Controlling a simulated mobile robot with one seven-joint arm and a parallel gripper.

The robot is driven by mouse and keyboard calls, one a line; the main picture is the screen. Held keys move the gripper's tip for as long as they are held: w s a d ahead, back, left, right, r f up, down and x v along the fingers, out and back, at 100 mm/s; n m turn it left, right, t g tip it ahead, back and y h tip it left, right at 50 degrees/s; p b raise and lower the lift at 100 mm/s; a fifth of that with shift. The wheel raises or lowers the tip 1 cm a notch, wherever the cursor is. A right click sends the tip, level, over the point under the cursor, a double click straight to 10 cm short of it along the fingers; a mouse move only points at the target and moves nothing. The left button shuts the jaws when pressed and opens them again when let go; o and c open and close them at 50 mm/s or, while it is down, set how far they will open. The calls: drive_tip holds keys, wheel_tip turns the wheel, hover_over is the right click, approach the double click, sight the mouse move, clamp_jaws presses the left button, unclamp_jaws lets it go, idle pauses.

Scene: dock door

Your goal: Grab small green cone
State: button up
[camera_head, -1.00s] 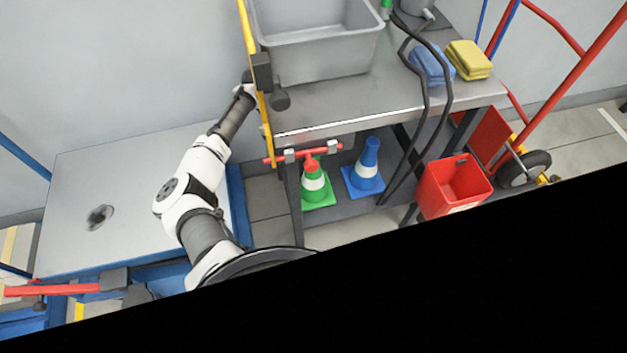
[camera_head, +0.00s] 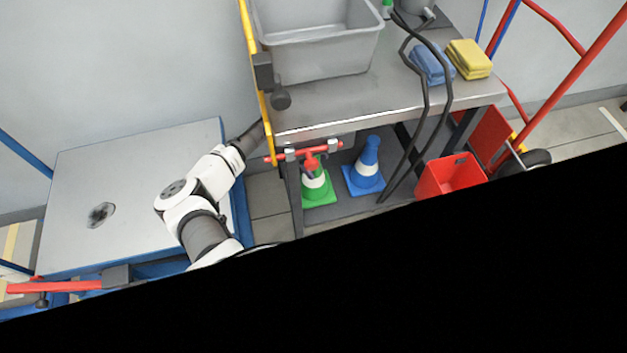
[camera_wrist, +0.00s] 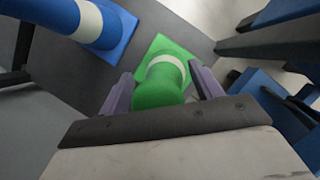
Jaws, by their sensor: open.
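The small green cone (camera_head: 318,189) has a white band and a green base, and stands on the lower shelf beside the blue cone (camera_head: 367,168). In the wrist view the green cone (camera_wrist: 162,82) lies in front of my gripper (camera_wrist: 165,92), its top between the two purple-grey fingers. The fingers are open, with one on each side of the cone; I cannot tell whether either touches it. The blue cone (camera_wrist: 100,22) is at the upper left in the wrist view.
A red bar (camera_head: 322,148) crosses in front of the green cone's top. A yellow post (camera_head: 256,85) stands at the table's left end. Black hoses (camera_head: 428,90) hang right of the blue cone, near a red bin (camera_head: 450,174). A grey tub (camera_head: 318,52) sits on the tabletop.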

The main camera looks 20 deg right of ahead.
clamp_jaws()
idle(0.3)
drive_tip(key=shift+r, duration=0.1)
